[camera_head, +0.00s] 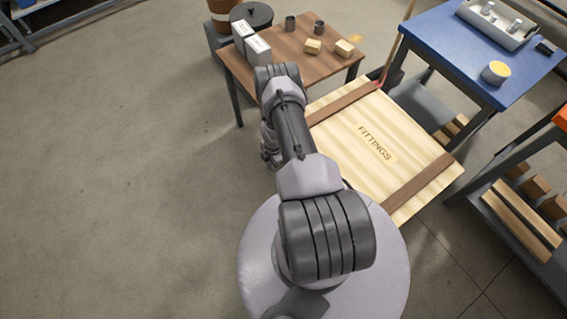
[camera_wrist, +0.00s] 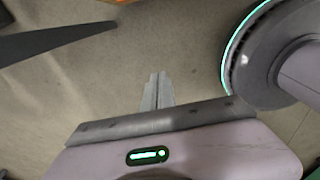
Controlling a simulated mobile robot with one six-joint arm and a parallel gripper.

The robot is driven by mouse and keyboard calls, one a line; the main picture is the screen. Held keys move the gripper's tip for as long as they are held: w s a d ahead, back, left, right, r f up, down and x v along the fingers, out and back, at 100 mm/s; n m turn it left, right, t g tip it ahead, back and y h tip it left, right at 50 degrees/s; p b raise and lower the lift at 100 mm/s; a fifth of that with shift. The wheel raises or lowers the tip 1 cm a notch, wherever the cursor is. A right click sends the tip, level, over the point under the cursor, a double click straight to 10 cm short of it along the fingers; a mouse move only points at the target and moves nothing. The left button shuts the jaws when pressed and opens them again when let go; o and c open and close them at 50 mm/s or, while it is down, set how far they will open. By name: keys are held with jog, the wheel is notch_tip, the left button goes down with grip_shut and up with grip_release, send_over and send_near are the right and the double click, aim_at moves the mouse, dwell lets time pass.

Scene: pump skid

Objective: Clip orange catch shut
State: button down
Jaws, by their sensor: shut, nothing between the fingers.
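I cannot make out an orange catch for certain in either view. A pale wooden crate (camera_head: 340,125) marked FITTINGS, with two brown straps across its top, sits right of my arm in the head view. A small orange patch (camera_wrist: 127,1) shows at the top edge of the wrist view; I cannot tell what it is. My gripper (camera_wrist: 157,76) is shut and empty in the wrist view, its two fingers together over bare grey floor. In the head view my arm hides the gripper.
A brown table (camera_head: 290,60) with boxes, cups and small blocks stands behind the crate. A blue table (camera_head: 450,50) with a tray (camera_head: 497,36) and a yellow-topped pot (camera_head: 495,73) stands at the right. A shelf unit (camera_head: 490,215) holds wooden pieces. The floor at left is clear.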

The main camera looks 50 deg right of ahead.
jog(key=w+a+r+p, duration=0.2)
jog(key=a+r+p, duration=0.1)
jog(key=a+r, duration=0.1)
jog(key=shift+w+a, duration=0.2)
jog(key=shift+a, duration=0.65)
jog(key=shift+r, duration=0.15)
